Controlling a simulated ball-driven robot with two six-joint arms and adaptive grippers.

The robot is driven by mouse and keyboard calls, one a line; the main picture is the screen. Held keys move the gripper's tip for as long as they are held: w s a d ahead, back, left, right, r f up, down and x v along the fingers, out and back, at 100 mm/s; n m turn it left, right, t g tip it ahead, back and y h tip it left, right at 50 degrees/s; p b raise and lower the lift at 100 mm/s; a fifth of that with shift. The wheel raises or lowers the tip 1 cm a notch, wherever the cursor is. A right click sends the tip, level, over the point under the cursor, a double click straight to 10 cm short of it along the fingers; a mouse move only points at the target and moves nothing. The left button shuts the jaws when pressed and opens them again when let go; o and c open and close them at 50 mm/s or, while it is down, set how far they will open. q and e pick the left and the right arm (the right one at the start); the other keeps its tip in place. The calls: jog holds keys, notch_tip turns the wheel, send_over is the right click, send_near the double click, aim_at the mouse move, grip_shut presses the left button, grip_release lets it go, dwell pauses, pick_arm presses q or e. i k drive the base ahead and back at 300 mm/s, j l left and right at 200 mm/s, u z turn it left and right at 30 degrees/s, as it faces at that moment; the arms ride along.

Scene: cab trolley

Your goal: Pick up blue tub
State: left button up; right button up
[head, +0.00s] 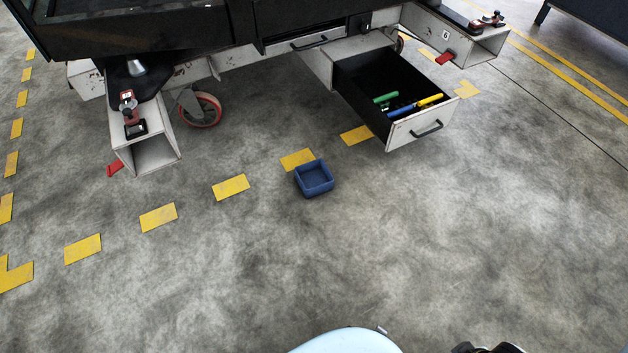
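The blue tub (314,180) is a small, square, open-topped box. It sits upright on the concrete floor, near the middle of the head view, beside a yellow floor dash. It looks empty. Neither gripper can be made out in the head view. A dark rounded part of my own body shows at the bottom edge, right of centre, but no fingers can be seen there. Nothing is touching the tub.
A trolley stands behind the tub, with a caster wheel (200,108) and an open drawer (423,126) holding green, blue and yellow items. A hollow beam end (150,150) with a red tab juts out at left. The floor in front of the tub is clear.

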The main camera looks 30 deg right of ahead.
aim_at(314, 178)
jog(key=i+l+z, duration=0.2)
jog(key=l, duration=0.4)
jog(key=i+l+z, duration=0.15)
jog(key=i+l, duration=0.3)
jog(key=i+l+z, duration=0.2)
jog(key=i+l, duration=0.15)
jog(key=l, duration=0.3)
